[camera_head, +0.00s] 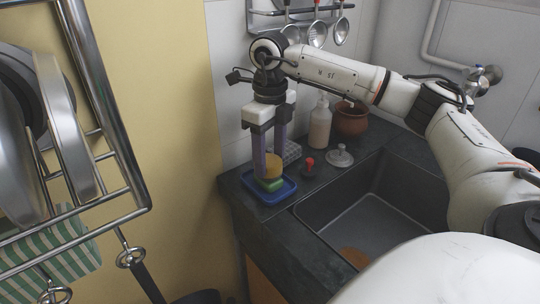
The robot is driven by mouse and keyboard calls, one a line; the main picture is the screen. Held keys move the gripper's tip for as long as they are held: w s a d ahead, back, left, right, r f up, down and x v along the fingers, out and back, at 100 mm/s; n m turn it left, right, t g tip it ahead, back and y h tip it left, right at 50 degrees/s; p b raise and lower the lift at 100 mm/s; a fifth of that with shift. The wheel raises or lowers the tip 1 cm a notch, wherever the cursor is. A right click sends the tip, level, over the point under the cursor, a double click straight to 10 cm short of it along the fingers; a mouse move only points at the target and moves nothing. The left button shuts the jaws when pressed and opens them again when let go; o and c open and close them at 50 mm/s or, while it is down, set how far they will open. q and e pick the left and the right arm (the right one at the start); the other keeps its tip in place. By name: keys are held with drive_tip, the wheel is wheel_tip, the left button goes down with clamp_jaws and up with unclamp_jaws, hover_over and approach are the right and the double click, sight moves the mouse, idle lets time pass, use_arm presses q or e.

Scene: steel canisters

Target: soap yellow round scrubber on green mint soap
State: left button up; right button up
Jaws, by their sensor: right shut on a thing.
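The yellow round scrubber (274,167) is between the fingers of my right gripper (267,163), which is shut on it. The scrubber is directly above the green mint soap (270,184) and looks to be touching it, though the exact contact is hard to tell. The soap lies in a blue dish (287,192) at the left end of the dark counter. The gripper points straight down, and its near finger hides part of the scrubber. My left gripper is not in view.
A grey perforated block (291,152), a red-topped item (308,166) and a metal lid-like piece (339,156) stand close by to the right. A soap bottle (320,123) and brown pot (351,119) are behind. The sink (365,215) is at the front right.

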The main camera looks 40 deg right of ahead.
sight(270, 161)
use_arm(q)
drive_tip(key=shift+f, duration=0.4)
use_arm(e)
drive_tip(key=shift+f, duration=0.55)
idle(0.7)
